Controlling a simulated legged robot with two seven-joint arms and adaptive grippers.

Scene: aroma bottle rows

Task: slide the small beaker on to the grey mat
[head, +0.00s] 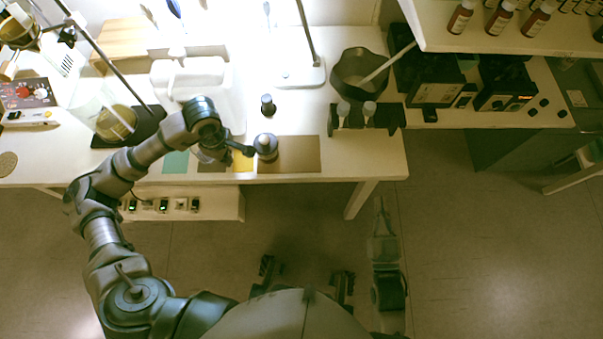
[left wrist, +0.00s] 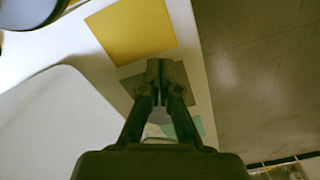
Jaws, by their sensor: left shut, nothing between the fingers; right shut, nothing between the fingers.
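The small beaker (head: 265,147), a grey round vessel, stands upright near the table's front edge, where the yellow mat (head: 243,163) meets a brown mat. My left gripper (head: 249,151) is shut and empty, low over the yellow mat, just left of the beaker; I cannot tell if they touch. The grey mat (head: 211,165) lies left of the yellow one, partly under my arm. My right gripper (head: 381,208) hangs shut over the floor.
A brown mat (head: 297,155) lies to the right and a green mat (head: 175,163) to the left. A dark bottle (head: 268,105) stands behind the beaker. A white container (head: 225,85) stands behind my left wrist. A dark rack (head: 388,117) is at the right.

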